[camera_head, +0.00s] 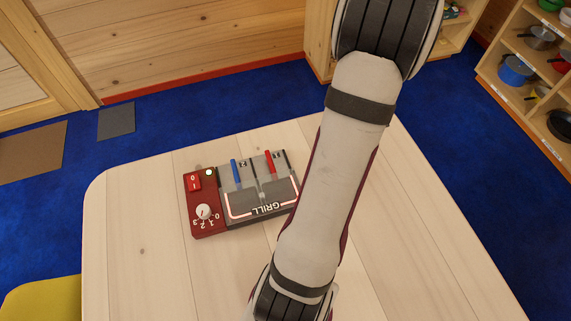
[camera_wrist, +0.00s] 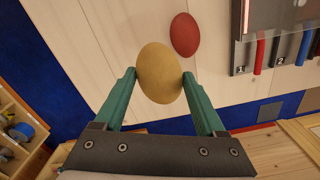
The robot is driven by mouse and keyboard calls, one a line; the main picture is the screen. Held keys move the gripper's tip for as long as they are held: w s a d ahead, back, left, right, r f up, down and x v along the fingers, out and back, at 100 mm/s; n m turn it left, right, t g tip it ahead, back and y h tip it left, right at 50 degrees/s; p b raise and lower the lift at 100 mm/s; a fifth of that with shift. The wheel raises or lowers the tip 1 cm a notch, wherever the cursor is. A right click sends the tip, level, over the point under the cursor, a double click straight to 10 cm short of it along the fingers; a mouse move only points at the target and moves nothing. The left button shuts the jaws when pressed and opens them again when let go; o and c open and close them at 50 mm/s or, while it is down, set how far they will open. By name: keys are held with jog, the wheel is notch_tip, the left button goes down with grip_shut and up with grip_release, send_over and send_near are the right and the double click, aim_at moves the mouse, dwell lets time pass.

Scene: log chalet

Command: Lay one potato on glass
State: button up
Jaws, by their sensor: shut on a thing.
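My gripper (camera_wrist: 160,76) is shut on a yellow-brown potato (camera_wrist: 158,72), with one green finger on each side of it. I cannot tell how high the potato is above the table. A red, potato-shaped thing (camera_wrist: 185,35) lies on the wooden table just beyond it, to the right, apart from the held potato. In the head view my arm crosses the table and hides part of it; the gripper and both potatoes are not visible there. I cannot make out with certainty a glass in either view.
A red and grey grill unit (camera_head: 243,190) with a dial and blue and red levers stands on the table (camera_head: 140,240). Its levers (camera_wrist: 260,55) also show in the wrist view. The table left of the grill is clear. Shelves with pots (camera_head: 530,75) stand beyond, at the right.

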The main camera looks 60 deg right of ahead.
jog(key=a+r+n, duration=0.2)
jog(key=a+n, duration=0.2)
jog(key=a, duration=0.4)
jog(key=a+r+n, duration=0.3)
jog(key=a+n, duration=0.1)
jog(key=a, duration=0.5)
send_over(282, 190)
notch_tip(282, 190, down, 8)
jog(key=shift+s+r, duration=0.1)
jog(key=shift+r, duration=0.15)
notch_tip(282, 190, down, 3)
jog(key=shift+f, duration=0.5)
jog(key=o, duration=1.4)
jog(key=shift+f, duration=0.15)
